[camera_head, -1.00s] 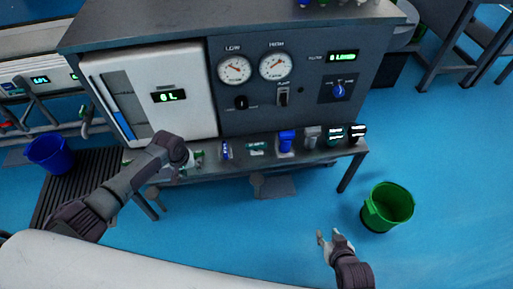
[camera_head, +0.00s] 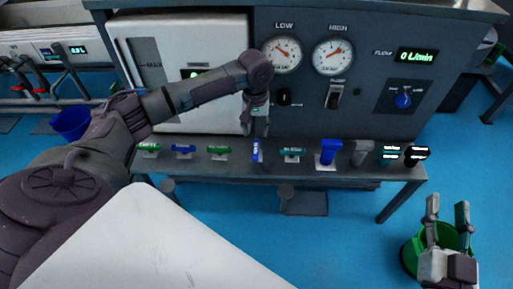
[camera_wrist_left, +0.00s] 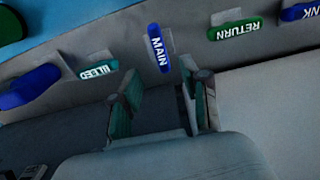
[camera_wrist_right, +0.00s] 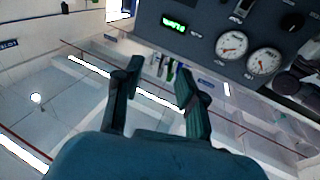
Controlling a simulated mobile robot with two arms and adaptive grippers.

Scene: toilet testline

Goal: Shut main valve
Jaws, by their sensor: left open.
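The blue MAIN valve handle (camera_head: 256,152) is on the bench shelf, pointing toward the front edge, while the handles beside it lie sideways. In the left wrist view the MAIN handle (camera_wrist_left: 158,48) shows just beyond the fingertips, roughly centred between them. My left gripper (camera_head: 257,127) is open and empty, just behind and above the handle; its fingers also show in the left wrist view (camera_wrist_left: 160,90). No contact is visible. My right gripper (camera_head: 447,210) is open and empty over the floor at lower right, and its spread fingers show in the right wrist view (camera_wrist_right: 158,80).
The green RETURN handle (camera_head: 219,151) and the teal BLEED handle (camera_head: 292,153) flank MAIN closely. A taller blue handle (camera_head: 328,150) stands further right. The panel (camera_head: 370,100) with gauges rises behind; its flow display (camera_head: 418,56) reads 0 L/min. A green bucket (camera_head: 413,255) is below my right gripper.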

